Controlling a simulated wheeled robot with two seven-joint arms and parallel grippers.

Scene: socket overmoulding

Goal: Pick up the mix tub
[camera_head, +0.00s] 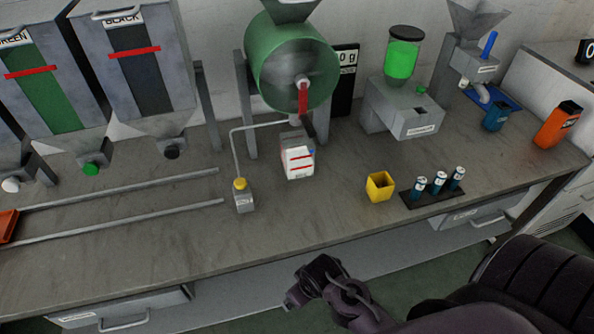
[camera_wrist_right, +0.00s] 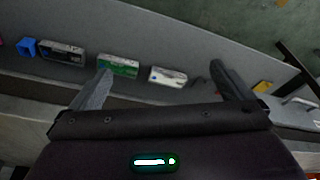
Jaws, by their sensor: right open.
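A white tub (camera_head: 298,162) with red bands, which looks like the mix tub, stands upright on the bench below the green drum mixer (camera_head: 292,62). My right gripper (camera_head: 308,290) is in front of the bench's front edge, nearer to me than the tub and apart from it. In the right wrist view its two fingers (camera_wrist_right: 160,72) are spread with nothing between them. The tub does not show in the right wrist view. My left gripper is not in view.
A yellow cup (camera_head: 380,187), a rack (camera_head: 432,195) with several small vials and a yellow-topped block (camera_head: 243,195) stand near the tub. Two rails (camera_head: 130,218) run to the left. Small boxes, including a green one (camera_wrist_right: 118,66), sit on a grey surface in the right wrist view.

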